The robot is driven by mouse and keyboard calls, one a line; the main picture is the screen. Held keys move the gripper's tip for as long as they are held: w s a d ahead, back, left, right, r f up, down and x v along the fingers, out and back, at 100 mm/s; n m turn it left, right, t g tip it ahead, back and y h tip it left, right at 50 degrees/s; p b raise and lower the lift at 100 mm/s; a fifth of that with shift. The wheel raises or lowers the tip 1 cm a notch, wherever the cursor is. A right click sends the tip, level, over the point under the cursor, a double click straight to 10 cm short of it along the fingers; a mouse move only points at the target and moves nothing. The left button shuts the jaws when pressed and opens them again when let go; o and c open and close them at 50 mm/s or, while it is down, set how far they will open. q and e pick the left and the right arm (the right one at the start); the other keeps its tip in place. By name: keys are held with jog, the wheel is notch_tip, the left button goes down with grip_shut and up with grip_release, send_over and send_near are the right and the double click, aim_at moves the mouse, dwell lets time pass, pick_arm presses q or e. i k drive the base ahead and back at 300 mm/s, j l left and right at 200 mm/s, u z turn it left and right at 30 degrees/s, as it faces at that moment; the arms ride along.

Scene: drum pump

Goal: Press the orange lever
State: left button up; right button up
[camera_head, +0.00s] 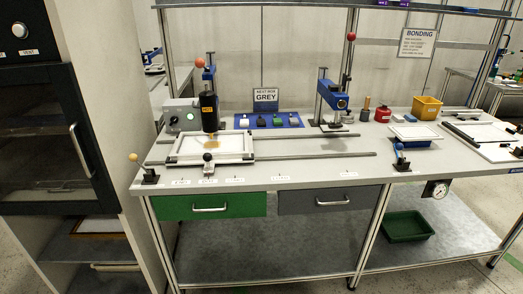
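An orange ball knob (200,63) sits at the upper left of a blue press (210,82) on the left of the bench. It looks like the end of the press's lever; the lever arm itself is hard to make out. Below it is a black cylinder (209,112) with an orange label, above a white framed plate (212,146). A smaller pale orange knob (133,157) stands on a short post at the bench's front left corner. Neither of my grippers is in view.
The workbench (320,178) carries a second blue press (333,98) with a red ball (351,36) near it, rails, a yellow bin (426,107) and a blue mat (269,121). A dark cabinet (45,125) stands at left. A green tray (408,227) lies on the lower shelf.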

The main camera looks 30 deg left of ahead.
aim_at(199, 63)
jog(key=u, duration=1.25)
